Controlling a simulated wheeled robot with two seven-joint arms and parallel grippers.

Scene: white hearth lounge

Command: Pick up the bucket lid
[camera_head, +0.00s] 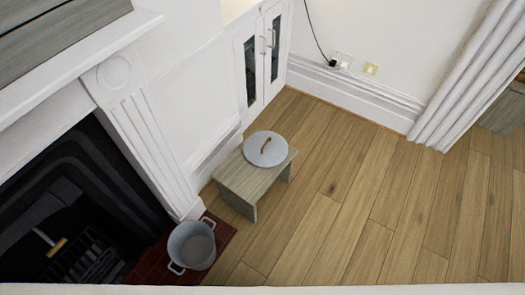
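The bucket lid (258,153) is a round grey disc with a brown curved handle on top. It lies flat on a small wooden stool (240,183) right of the fireplace. A grey bucket (191,246) with side handles stands open on the dark red hearth, nearer than the stool. Neither of my grippers shows in the head view.
The white fireplace (148,140) with its dark grate is at the left. A white cabinet (263,60) stands behind the stool. A white curtain (468,75) hangs at the right. The wooden floor (370,200) right of the stool is clear.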

